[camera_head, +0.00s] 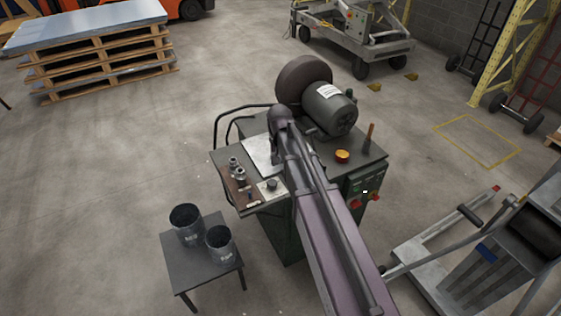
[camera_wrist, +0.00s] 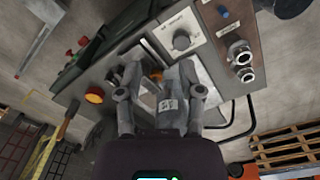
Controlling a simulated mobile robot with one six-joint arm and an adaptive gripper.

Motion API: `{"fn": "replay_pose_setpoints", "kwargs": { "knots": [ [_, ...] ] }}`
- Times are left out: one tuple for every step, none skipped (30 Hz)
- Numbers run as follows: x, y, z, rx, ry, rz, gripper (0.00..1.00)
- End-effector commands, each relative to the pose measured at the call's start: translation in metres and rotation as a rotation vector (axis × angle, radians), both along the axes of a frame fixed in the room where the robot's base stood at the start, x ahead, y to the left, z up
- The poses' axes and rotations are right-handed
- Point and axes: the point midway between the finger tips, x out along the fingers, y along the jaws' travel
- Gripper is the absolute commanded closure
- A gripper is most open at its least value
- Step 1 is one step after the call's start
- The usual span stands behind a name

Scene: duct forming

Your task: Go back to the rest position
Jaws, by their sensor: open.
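My gripper (camera_wrist: 158,74) is open in the wrist view, its two fingers apart with nothing held between them. It hangs over the machine bench (camera_head: 255,150). In the head view my arm reaches out over the bench, and the gripper's fingers are mostly hidden behind its end. A grey motor (camera_head: 332,110) with a white label stands at the back of the bench, beside a large dark wheel (camera_head: 303,78).
Two dark cans (camera_head: 186,222) stand on a small table (camera_head: 205,262) at front left. An orange-yellow knob (camera_head: 342,156), an upright wooden handle (camera_head: 369,137) and metal fittings (camera_head: 239,174) are close to the arm. A metal stand (camera_head: 480,265) is at right.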

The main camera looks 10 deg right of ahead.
Motion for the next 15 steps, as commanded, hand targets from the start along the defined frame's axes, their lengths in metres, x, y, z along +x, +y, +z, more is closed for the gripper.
{"fn": "replay_pose_setpoints", "kwargs": {
  "knots": [
    [0.0001,-0.0001,0.0,0.0,0.0,0.0,0.51],
    [0.0,-0.0002,0.0,0.0,0.0,0.0,0.51],
    [0.0,-0.0003,0.0,0.0,0.0,0.0,0.51],
    [0.0,-0.0003,0.0,0.0,0.0,0.0,0.51],
    [0.0,-0.0003,0.0,0.0,0.0,0.0,0.51],
    [0.0,-0.0004,0.0,0.0,0.0,-0.001,0.51],
    [0.0,-0.0004,0.0,0.0,0.0,-0.001,0.51],
    [0.0001,-0.0005,0.0,0.0,0.0,-0.001,0.51],
    [0.0001,-0.0005,0.0,0.0,0.0,-0.001,0.51],
    [0.0001,-0.0005,0.0,0.0,0.0,-0.001,0.51],
    [0.0001,-0.0007,0.0,0.0,0.0,-0.001,0.51],
    [0.0001,-0.0007,0.0,0.0,0.0,-0.001,0.51],
    [-0.0005,-0.0009,0.0,0.0,0.0,-0.001,0.51],
    [-0.0018,-0.0013,0.0,0.0,0.0,0.0,0.51],
    [-0.0046,-0.0023,0.0,0.0,0.0,0.003,0.51]
  ]
}}
